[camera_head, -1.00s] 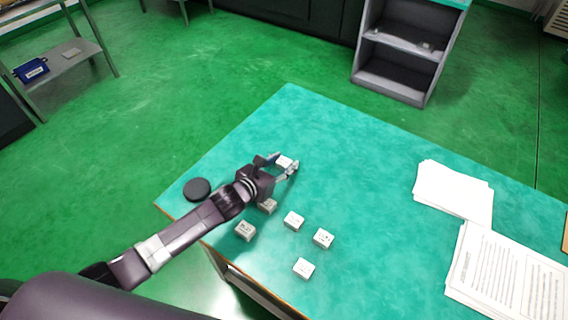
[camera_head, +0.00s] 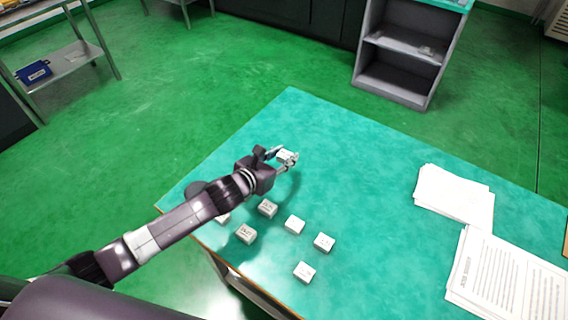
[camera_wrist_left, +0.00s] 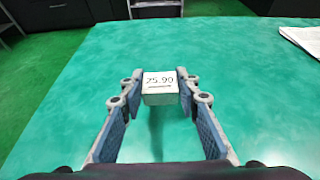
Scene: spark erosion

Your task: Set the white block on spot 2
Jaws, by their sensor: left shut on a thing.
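My left gripper (camera_head: 278,156) reaches over the far left part of the teal table (camera_head: 360,170). It is shut on a white block (camera_head: 285,155). In the left wrist view the white block (camera_wrist_left: 160,85) sits between the fingertips of the gripper (camera_wrist_left: 160,92), with "25.90" printed on its top face. The block looks level; whether it touches the table is hard to tell. No marking that I can read as spot 2 shows on the table. My right gripper is not in view.
Several similar pale blocks stand nearer, including one (camera_head: 267,208) beside my arm and one (camera_head: 304,271) near the front edge. Papers (camera_head: 455,192) lie at the right. The table's middle is clear.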

